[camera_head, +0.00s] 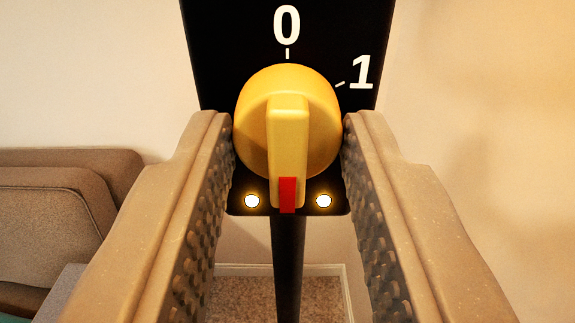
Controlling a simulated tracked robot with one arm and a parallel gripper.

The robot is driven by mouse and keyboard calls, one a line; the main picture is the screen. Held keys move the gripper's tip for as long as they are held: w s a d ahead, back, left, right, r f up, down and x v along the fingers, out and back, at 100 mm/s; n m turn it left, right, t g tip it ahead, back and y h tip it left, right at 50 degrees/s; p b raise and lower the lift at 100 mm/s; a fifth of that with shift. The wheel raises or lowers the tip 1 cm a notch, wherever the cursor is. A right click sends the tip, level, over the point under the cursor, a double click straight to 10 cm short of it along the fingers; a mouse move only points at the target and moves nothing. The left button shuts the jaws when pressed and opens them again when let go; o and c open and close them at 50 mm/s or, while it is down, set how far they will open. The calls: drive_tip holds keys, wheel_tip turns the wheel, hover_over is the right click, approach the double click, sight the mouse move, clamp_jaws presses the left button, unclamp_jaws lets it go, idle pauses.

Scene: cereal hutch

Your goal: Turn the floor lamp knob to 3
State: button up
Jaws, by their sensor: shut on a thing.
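The yellow knob (250,110) sits on the black panel (225,50) of the floor lamp, in the middle of the view. Its raised bar stands upright, and the red tip (288,195) of the bar points straight down. A white 0 (287,25) is printed above the knob and a white 1 (361,72) at its upper right. Other numbers do not show; the knob and my fingers cover parts of the panel. My gripper (289,125) is shut on the knob, with one finger at its left side and one at its right.
Two small lit spots, left (251,201) and right (323,201), glow at the panel's bottom edge. The black lamp pole (288,265) runs down below it. A brown cushioned seat (45,215) stands at the left. A plain wall lies behind.

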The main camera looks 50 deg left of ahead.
drive_tip(key=shift+s+a+f, duration=0.1)
drive_tip(key=shift+a+f, duration=0.05)
drive_tip(key=o, duration=1)
drive_tip(key=shift+c, duration=0.2)
drive_tip(key=b+v, duration=0.3)
drive_tip(key=v, duration=1.1)
drive_tip(key=shift+b, duration=0.4)
